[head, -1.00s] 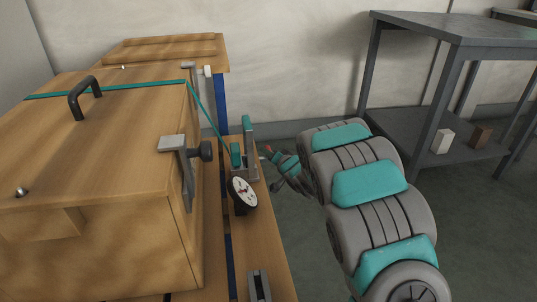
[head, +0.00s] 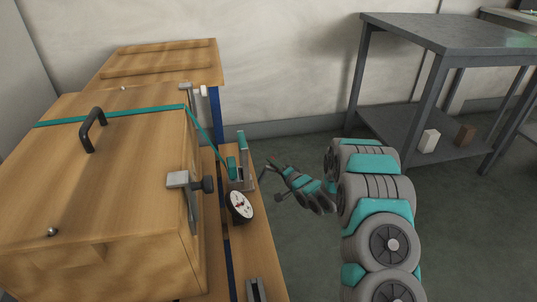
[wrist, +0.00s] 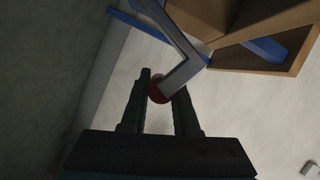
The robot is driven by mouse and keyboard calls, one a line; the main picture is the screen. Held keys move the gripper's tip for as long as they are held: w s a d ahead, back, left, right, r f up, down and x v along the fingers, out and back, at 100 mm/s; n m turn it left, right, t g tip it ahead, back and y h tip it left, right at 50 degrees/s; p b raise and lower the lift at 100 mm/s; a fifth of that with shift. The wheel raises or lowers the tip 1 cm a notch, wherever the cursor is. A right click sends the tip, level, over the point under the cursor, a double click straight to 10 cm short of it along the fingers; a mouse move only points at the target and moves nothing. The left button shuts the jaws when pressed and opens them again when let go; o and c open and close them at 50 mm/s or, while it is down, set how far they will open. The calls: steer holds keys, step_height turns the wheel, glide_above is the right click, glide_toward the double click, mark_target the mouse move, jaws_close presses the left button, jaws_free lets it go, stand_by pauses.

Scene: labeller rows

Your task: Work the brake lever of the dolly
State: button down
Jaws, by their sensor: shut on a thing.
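The brake lever is a bent, flat grey bar (wrist: 180,42) with a round red knob (wrist: 157,91) at its end in the wrist view. My gripper (wrist: 158,97) has its two dark fingers shut on the red knob, one on each side. In the head view my gripper (head: 267,170) is small, just right of the wooden deck's edge, with a red spot beside it. The lever's bar and pivot are hard to make out there. The dolly's wooden deck (head: 262,250) runs along the box's right side.
A large wooden box (head: 130,150) with a black handle and teal strap fills the left. A teal-and-grey bracket (head: 241,160) and a round dial (head: 239,205) are on the deck. A grey shelf table (head: 450,35) stands at the back right. Open floor lies between.

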steer(key=d+f+m+t+y, duration=0.2)
steer(key=d+f+m, duration=0.1)
steer(key=f+m, duration=0.4)
steer(key=shift+w+d+f, duration=0.3)
steer(key=shift+w+f, duration=0.1)
steer(key=shift+f, duration=0.35)
steer(key=c, duration=0.7)
jaws_free()
steer(key=shift+a, duration=0.1)
steer(key=shift+o, duration=0.2)
steer(key=v, duration=0.8)
steer(key=shift+f, duration=0.1)
